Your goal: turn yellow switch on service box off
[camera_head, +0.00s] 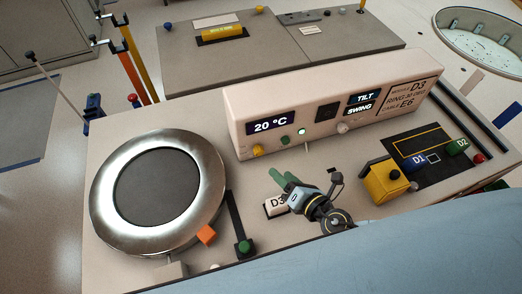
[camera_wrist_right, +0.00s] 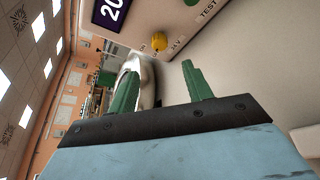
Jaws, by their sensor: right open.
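The cream box (camera_head: 355,128) with a "20 °C" display stands at the back of the worktop. A small yellow knob (camera_head: 257,149), which looks like the yellow switch, is low on its front left, below the display. In the right wrist view the yellow knob (camera_wrist_right: 159,41) is ahead, beyond the fingertips; its exact setting is too small to read. My right gripper (camera_head: 283,178) is open and empty, with green fingers pointing toward the box front. It is apart from the knob, to its lower right. My left gripper is not in view.
A green button (camera_head: 286,140) and a white toggle (camera_head: 307,147) sit right of the knob. A white D3 block (camera_head: 276,205) lies beside my right gripper. A large metal ring (camera_head: 108,190) fills the left. A yellow block (camera_head: 384,183) stands at right.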

